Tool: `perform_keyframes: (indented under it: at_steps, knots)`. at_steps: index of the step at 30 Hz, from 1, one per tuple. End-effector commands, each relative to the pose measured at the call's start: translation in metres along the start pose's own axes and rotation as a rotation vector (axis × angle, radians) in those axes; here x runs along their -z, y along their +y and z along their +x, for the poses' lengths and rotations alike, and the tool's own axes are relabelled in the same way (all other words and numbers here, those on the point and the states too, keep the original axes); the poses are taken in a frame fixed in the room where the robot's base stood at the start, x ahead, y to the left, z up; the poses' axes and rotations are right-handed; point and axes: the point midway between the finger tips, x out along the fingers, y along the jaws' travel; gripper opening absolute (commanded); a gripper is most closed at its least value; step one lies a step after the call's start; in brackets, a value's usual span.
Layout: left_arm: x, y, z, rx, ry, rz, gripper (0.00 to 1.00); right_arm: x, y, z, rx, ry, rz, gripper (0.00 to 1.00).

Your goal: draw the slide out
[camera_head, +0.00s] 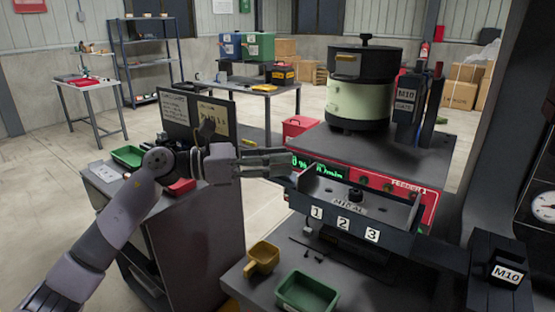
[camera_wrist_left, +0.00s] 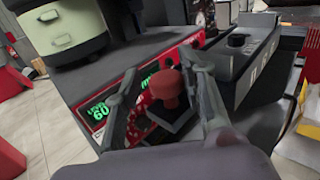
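My left gripper (camera_head: 286,160) reaches in from the left, in front of the feeder's red front panel. In the left wrist view, its two fingers (camera_wrist_left: 160,72) stand apart on either side of a red knob (camera_wrist_left: 170,88) on a dark base. I cannot tell whether either finger touches the knob, and the knob is hidden in the head view. To the right of the fingers is a dark tray-like slide (camera_head: 352,227) with plates 1, 2 and 3 and a black knob (camera_head: 355,193). It also shows in the left wrist view (camera_wrist_left: 262,62). My right gripper is out of view.
The bowl feeder (camera_head: 360,100) stands behind, with an M10 gate block (camera_head: 405,106) beside it. A yellow scoop (camera_head: 262,258), a green bin (camera_head: 306,292) and small loose parts lie in front. An M10 block (camera_head: 506,274) stands at lower right.

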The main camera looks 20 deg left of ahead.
Motion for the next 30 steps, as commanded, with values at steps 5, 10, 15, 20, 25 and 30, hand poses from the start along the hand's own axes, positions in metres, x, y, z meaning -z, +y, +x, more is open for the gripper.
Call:
perform_keyframes:
  at_steps: [5, 10, 15, 20, 25, 30]
  knots:
    - [0.001, -0.001, 0.001, 0.003, 0.001, -0.001, 0.46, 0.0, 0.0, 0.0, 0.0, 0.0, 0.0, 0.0]
    - [0.001, -0.002, 0.001, 0.005, 0.002, -0.002, 0.46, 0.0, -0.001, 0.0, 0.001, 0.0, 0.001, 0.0]
    - [0.002, -0.001, -0.008, 0.004, 0.002, -0.004, 0.46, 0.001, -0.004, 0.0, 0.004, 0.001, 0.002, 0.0]
    - [0.003, -0.001, -0.037, 0.001, 0.005, -0.003, 0.46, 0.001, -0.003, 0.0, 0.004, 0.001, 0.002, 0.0]
    - [0.003, -0.001, -0.074, 0.002, 0.006, -0.004, 0.46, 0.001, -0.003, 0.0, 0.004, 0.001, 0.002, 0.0]
    - [0.002, -0.001, -0.103, 0.002, 0.004, -0.004, 0.46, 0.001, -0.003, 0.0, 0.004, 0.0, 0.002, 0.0]
